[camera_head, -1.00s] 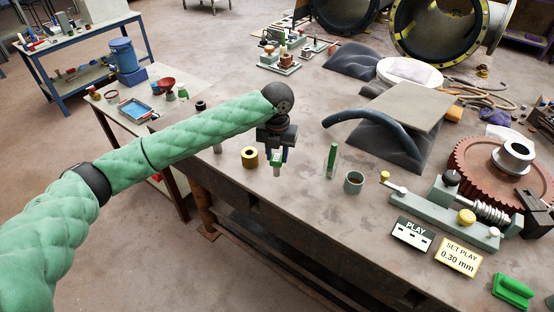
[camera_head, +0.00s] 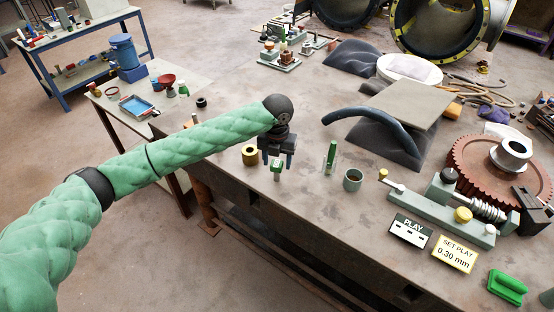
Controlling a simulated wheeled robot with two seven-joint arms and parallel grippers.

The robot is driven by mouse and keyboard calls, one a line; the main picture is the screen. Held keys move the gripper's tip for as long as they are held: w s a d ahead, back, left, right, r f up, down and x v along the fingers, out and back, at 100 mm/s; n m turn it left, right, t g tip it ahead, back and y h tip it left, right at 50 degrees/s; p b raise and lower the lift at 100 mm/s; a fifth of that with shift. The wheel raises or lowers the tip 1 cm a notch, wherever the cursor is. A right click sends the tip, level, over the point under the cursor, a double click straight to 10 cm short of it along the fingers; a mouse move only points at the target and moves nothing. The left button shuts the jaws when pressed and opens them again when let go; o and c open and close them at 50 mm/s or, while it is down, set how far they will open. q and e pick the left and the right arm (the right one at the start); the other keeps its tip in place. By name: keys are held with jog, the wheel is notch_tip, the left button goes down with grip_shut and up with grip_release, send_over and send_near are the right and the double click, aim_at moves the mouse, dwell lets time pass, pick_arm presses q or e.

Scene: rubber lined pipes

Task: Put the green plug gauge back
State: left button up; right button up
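My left gripper (camera_head: 277,160) reaches in from the left over the workbench, pointing down. Its two dark fingers appear spread, one on each side of a small green-topped piece with a pale lower end (camera_head: 277,169). I see gaps between the fingers and that piece. It appears upright, and whether its lower end touches the bench is hard to tell. A taller green-handled gauge (camera_head: 332,153) stands upright to the right. My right gripper is out of view.
A brass ring (camera_head: 250,155) lies just left of the gripper and a grey-green cup (camera_head: 352,180) stands right of the tall gauge. A grey fixture (camera_head: 437,213), a PLAY sign (camera_head: 410,231) and a red gear (camera_head: 484,168) are farther right.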

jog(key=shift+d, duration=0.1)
pick_arm(q)
jog(key=shift+r, duration=0.45)
jog(key=shift+r+b, duration=0.45)
jog(key=shift+r, duration=0.1)
notch_tip(320, 180, up, 10)
jog(key=b, duration=0.2)
jog(key=shift+r+b, duration=0.15)
jog(key=shift+b, duration=0.25)
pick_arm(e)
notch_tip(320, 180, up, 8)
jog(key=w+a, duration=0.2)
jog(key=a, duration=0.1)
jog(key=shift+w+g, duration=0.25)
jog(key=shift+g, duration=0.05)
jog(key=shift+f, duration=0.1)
